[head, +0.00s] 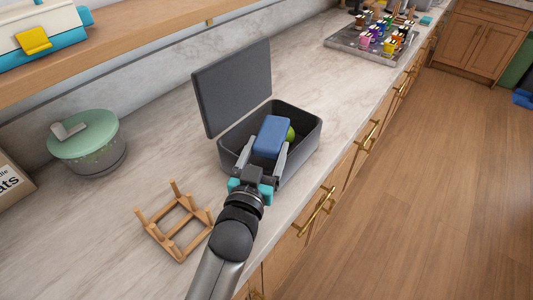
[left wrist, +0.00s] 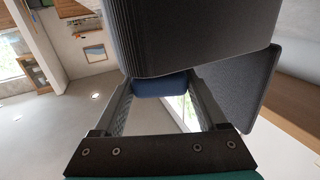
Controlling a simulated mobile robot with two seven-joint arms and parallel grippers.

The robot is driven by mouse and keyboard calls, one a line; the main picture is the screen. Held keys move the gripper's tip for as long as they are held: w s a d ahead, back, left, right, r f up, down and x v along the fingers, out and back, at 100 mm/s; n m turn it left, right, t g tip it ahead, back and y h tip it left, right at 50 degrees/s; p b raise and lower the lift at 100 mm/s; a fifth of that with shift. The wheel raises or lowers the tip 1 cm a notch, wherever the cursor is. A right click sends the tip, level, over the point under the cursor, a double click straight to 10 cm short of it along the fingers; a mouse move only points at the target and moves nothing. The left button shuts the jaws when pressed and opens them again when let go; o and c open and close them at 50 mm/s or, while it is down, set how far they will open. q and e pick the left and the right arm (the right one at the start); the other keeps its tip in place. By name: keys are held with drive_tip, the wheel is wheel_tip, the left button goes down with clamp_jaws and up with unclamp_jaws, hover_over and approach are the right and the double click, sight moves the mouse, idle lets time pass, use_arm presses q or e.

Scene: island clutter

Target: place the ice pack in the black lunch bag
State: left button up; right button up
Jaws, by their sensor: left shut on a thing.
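The blue ice pack (head: 271,136) is between the fingers of my left gripper (head: 264,154), which is shut on it. It also shows in the left wrist view (left wrist: 160,87), between the fingertips. The black lunch bag (head: 309,121) stands open on the counter, its lid (head: 233,88) raised at the left. The ice pack is over the bag's opening, tilted; I cannot tell whether it touches the bag's floor. In the left wrist view the dark bag (left wrist: 195,38) fills the top. My right gripper is not in view.
A green round item (head: 291,134) is in the bag, partly hidden by the ice pack. A wooden rack (head: 176,226) stands beside my left arm. A green-lidded jar (head: 88,145) is at the left, and a tray (head: 345,43) of small bottles stands farther back. The counter between is clear.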

use_arm(q)
drive_tip(key=shift+f, duration=0.2)
drive_tip(key=shift+f, duration=0.4)
drive_tip(key=o, duration=1.3)
drive_tip(key=shift+r, duration=0.35)
drive_tip(key=shift+s, duration=0.3)
drive_tip(key=v, duration=1.1)
drive_tip(key=shift+s, duration=0.2)
drive_tip(key=shift+a, duration=0.1)
